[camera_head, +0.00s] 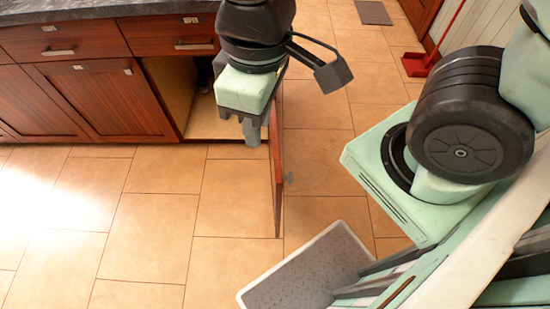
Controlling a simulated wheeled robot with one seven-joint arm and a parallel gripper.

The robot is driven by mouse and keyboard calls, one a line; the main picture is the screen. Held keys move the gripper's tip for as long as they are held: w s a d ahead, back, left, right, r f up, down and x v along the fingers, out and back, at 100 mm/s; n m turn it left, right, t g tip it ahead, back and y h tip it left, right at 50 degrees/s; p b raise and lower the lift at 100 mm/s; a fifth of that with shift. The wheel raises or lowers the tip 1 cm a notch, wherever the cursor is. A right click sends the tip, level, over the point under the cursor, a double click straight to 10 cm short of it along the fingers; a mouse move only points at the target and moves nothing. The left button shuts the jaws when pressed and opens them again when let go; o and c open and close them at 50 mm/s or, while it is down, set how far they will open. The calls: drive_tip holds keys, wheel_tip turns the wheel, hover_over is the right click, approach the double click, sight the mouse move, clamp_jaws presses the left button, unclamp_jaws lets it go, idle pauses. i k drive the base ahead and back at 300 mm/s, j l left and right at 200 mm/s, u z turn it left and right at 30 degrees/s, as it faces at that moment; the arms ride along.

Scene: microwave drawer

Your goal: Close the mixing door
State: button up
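The reddish-brown wooden cabinet door (277,190) stands swung out from the lower cabinet, nearly edge-on to me. A small handle (289,178) shows on its right face. To its left the cabinet opening (212,118) is uncovered, with a pale side wall and dark interior. My gripper (246,125) hangs fingers down in front of the opening, just left of the door's upper part. It hides part of the opening. Whether it touches the door cannot be told, nor can the gap between its fingers. I see nothing held in it.
A closed door (100,97) and drawers (62,42) sit to the left under a dark countertop (90,9). Tiled floor (150,240) is clear in front of the cabinets. A red dustpan (418,64) and a small grey mat (373,13) lie farther back.

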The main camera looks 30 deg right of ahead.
sight(277, 179)
drive_tip(key=l+u, duration=0.1)
drive_tip(key=l, duration=0.35)
drive_tip(key=k+l+u, duration=0.1)
drive_tip(key=l, duration=0.3)
drive_tip(key=k+l+u, duration=0.15)
drive_tip(key=l, duration=0.3)
drive_tip(key=k, duration=0.3)
